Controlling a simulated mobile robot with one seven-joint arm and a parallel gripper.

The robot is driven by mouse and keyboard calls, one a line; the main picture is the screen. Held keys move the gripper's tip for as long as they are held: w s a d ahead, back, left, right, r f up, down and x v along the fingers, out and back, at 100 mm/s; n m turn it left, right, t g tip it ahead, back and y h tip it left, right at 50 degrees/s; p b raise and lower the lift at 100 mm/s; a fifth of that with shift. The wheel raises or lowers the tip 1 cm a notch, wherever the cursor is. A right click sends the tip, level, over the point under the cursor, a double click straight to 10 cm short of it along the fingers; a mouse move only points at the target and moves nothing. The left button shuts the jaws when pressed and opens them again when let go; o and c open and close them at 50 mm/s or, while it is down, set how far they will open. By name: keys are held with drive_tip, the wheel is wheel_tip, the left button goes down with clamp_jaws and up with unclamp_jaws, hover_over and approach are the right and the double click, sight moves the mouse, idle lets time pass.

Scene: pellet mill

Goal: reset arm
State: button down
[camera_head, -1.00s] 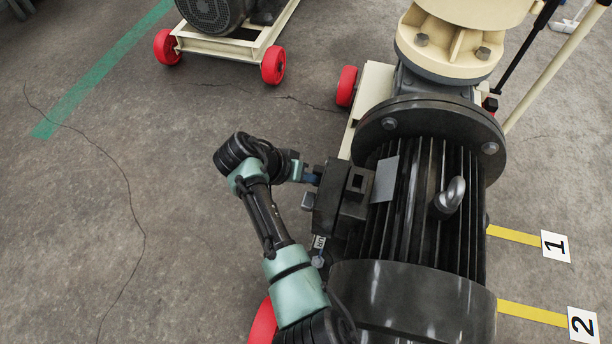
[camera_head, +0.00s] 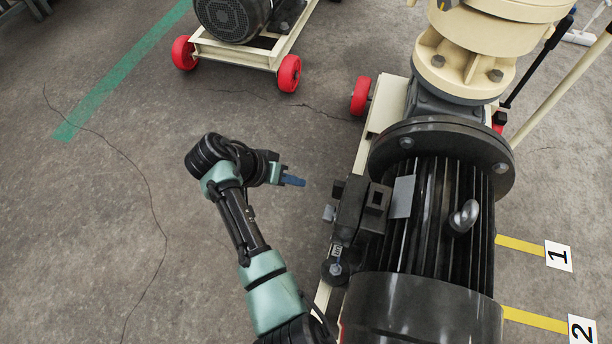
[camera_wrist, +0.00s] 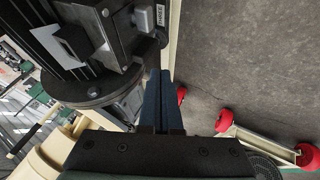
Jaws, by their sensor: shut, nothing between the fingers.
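My gripper (camera_head: 293,181) is at the end of my green and black arm, over bare floor just left of the motor's terminal box in the head view. Its blue fingers are shut with nothing between them. In the wrist view the blue fingers (camera_wrist: 161,102) lie together, pointing up the picture beside the dark motor. The black finned motor (camera_head: 425,225) of the pellet mill has a terminal box (camera_head: 360,208) on its left side. A gap of floor shows between fingertips and box.
A cream frame with red wheels (camera_head: 289,73) carries a second motor (camera_head: 228,14) at the top. Another red wheel (camera_head: 361,95) is by the mill. Yellow floor strips with labels 1 (camera_head: 558,256) and 2 (camera_head: 582,329) lie right. The floor at left is clear.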

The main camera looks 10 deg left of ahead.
drive_tip(key=shift+s+a+r, duration=0.2)
drive_tip(key=shift+a+r, duration=0.1)
drive_tip(key=shift+r, duration=0.2)
